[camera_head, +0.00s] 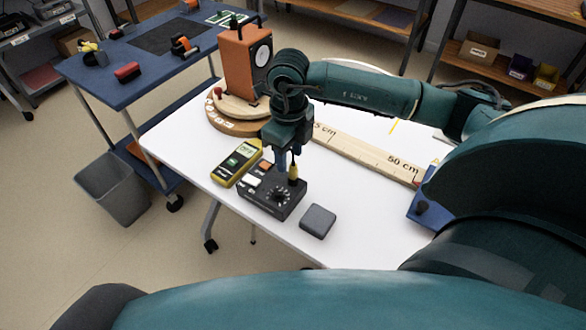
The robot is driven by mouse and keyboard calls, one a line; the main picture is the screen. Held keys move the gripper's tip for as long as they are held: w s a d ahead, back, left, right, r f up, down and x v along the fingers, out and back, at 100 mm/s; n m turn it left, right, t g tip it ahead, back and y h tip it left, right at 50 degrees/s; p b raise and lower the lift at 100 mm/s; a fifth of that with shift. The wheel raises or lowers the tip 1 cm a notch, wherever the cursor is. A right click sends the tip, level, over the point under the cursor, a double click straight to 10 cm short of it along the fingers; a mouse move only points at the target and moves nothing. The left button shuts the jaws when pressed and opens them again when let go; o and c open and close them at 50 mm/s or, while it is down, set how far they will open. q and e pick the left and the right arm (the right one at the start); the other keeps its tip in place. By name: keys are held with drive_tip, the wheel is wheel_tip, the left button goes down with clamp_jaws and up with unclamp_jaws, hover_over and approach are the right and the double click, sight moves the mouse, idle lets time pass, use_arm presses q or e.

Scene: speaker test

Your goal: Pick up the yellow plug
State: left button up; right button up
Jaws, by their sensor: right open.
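The yellow plug (293,173) stands upright at the top edge of a black box with a dial (272,197), with a thin dark tip or lead above it. My right gripper (288,160) points down from above, with its blue fingers around or just over the plug's top. It is open; whether the fingers touch the plug cannot be told. Part of the plug's upper end is hidden by the fingers. My left gripper is not in view.
A yellow meter (237,162) lies left of the black box and a grey block (318,221) lies right. An orange speaker (245,62) stands behind on a round wooden base (238,121). A wooden ruler (365,153) crosses the white table (222,198). A blue cart (150,80) stands left.

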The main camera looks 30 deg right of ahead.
sight(293, 164)
drive_tip(key=f, duration=0.3)
drive_tip(key=shift+s+d+f+p, duration=0.1)
drive_tip(key=shift+d+f+p, duration=0.25)
drive_tip(key=shift+d+f, duration=0.05)
drive_tip(key=shift+f, duration=0.5)
drive_tip(key=shift+c, duration=0.5)
clamp_jaws()
